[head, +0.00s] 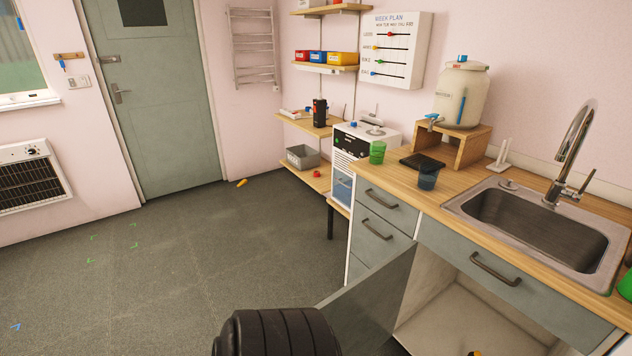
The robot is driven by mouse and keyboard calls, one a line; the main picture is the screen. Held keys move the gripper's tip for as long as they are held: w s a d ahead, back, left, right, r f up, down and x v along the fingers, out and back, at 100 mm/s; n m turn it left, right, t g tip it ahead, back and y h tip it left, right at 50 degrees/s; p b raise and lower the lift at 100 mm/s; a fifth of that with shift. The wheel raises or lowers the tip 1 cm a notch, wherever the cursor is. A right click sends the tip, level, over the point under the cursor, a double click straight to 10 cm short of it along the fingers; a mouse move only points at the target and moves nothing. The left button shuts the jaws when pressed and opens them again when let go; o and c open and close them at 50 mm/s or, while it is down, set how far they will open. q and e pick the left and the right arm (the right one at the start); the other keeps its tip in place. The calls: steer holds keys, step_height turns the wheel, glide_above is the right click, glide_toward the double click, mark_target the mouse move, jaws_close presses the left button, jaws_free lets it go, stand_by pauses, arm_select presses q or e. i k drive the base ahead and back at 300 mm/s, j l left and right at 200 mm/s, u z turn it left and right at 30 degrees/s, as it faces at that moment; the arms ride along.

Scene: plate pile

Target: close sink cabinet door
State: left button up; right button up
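The sink cabinet door (372,308) is a grey panel standing open. It swings out from the left side of the opening under the sink, and its lower part is cut off by the picture's edge. The sink cabinet (452,318) shows a pale, mostly empty interior. A dark ribbed rounded part, which looks like mine, covers the floor by the door's outer end at the bottom. I cannot tell whether it touches the door. No fingertips of my left or right gripper show.
A steel sink (545,228) with a tall faucet (572,150) sits in the wooden counter (405,178). A drawer front with a dark handle (495,269) is above the opening. Grey drawers (378,238) stand left of it. The grey floor (190,270) at left is mostly clear.

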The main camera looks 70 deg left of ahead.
mark_target(362, 315)
steer(key=k+j, duration=0.65)
steer(key=j, duration=0.25)
steer(key=k+j+u, duration=0.1)
steer(key=k+j, duration=0.25)
steer(key=i+j+z, duration=0.15)
steer(key=j, duration=0.6)
steer(key=i+j+z, duration=0.15)
steer(key=j, duration=0.55)
steer(key=i+j+z, duration=0.2)
steer(key=j, duration=0.55)
steer(key=k, duration=0.1)
